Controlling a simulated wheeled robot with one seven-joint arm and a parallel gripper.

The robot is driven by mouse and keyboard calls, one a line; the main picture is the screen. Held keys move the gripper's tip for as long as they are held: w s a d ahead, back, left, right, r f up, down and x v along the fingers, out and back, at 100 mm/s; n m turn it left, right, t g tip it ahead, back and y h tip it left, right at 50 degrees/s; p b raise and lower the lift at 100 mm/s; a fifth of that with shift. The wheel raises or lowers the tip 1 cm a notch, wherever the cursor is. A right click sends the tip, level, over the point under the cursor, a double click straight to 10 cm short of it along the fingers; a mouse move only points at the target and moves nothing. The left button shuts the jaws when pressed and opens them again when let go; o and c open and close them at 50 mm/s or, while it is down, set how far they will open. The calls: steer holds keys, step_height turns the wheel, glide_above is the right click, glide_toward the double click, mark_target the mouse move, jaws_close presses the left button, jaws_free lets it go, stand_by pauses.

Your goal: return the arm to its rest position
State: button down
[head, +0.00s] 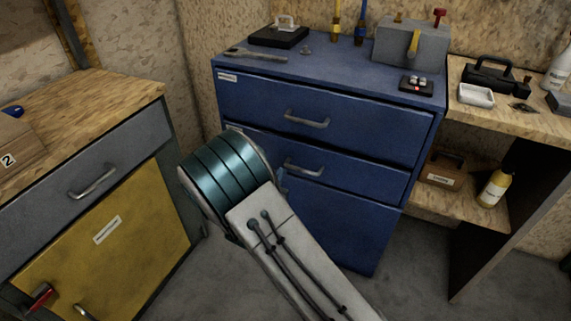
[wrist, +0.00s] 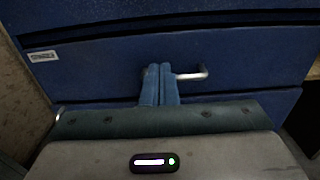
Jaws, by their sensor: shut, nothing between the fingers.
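My arm (head: 290,250) reaches up from the bottom of the head view, bent at a dark teal joint, in front of the blue drawer cabinet (head: 320,118). My gripper (wrist: 160,68) shows in the wrist view with its two blue fingers together and nothing between them. The fingers point at the cabinet front and overlap the left part of a drawer handle (wrist: 192,75); I cannot tell whether they touch it. In the head view the gripper is mostly hidden behind my arm.
A grey drawer unit with a yellow door (head: 110,245) stands at the left. A wooden bench (head: 520,118) stands at the right, with a yellow bottle (head: 495,188) on its lower shelf. A grey block (head: 410,42) sits on the cabinet. All visible cabinet drawers look closed.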

steer(key=s+d+r+m+g+h+p, duration=0.2)
steer(key=s+d+r+m+g+p, duration=0.35)
steer(key=d+r+m, duration=0.45)
steer(key=s+d+r+m+g+h+p, duration=0.35)
steer(key=s+d+r+m+g, duration=0.35)
steer(key=d, duration=0.6)
steer(key=s+a+r+m+g+y+p, duration=0.1)
steer(key=s+r+m+y+p, duration=1)
steer(key=s+r+m, duration=0.4)
steer(key=shift+s+a+r+g+y+p, duration=0.15)
steer(key=shift+s+r+g+y+p, duration=0.25)
steer(key=shift+r, duration=1)
